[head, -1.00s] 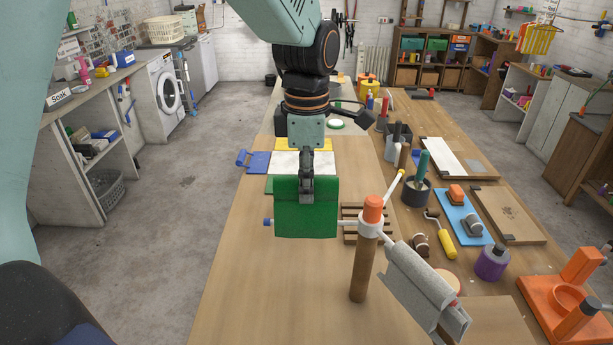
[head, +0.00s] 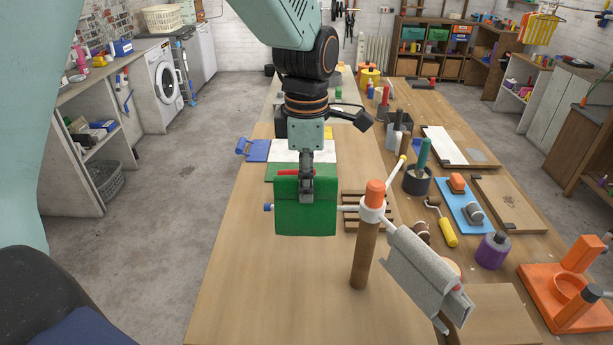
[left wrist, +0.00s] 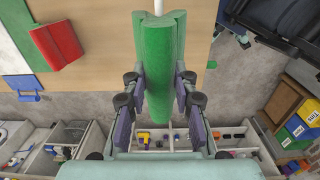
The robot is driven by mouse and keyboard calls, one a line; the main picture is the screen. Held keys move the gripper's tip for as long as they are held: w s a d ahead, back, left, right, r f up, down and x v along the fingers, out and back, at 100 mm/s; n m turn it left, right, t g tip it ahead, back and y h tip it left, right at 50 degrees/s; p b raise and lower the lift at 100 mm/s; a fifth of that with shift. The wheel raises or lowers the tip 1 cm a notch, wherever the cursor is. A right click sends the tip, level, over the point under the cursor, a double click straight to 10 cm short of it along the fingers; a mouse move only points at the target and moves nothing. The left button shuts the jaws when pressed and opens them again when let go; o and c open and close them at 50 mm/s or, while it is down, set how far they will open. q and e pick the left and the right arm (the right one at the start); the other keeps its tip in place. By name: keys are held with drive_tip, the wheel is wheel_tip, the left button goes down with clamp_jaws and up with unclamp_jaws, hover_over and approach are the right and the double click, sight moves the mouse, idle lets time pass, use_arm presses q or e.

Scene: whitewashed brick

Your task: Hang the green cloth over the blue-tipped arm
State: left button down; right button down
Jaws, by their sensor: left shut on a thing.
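The green cloth (head: 305,212) hangs folded from my left gripper (head: 306,196), which is shut on its upper edge. In the left wrist view the cloth (left wrist: 164,60) lies between the fingers (left wrist: 160,95), with flaps parting on both sides. The blue-tipped arm (head: 267,207) juts left from a wooden post (head: 363,258) with an orange cap. The cloth hides the arm's middle; its tip shows left of the cloth, below the cloth's top edge. A pale bar (left wrist: 158,6) shows between the flaps. I cannot tell whether the cloth touches the arm. My right gripper is out of view.
A grey cloth (head: 425,275) hangs on the post's red-tipped arm at front right. A yellow-tipped arm (head: 400,166) points back. A red folded cloth (left wrist: 56,42) lies behind. Brushes, pots and boards crowd the bench's right side; the bench (head: 270,290) is clear at front left.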

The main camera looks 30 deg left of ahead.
use_arm(q)
drive_tip(key=shift+f, duration=0.65)
drive_tip(key=shift+f+b, duration=0.4)
drive_tip(key=shift+f, duration=0.05)
drive_tip(key=c, duration=1)
unclamp_jaws()
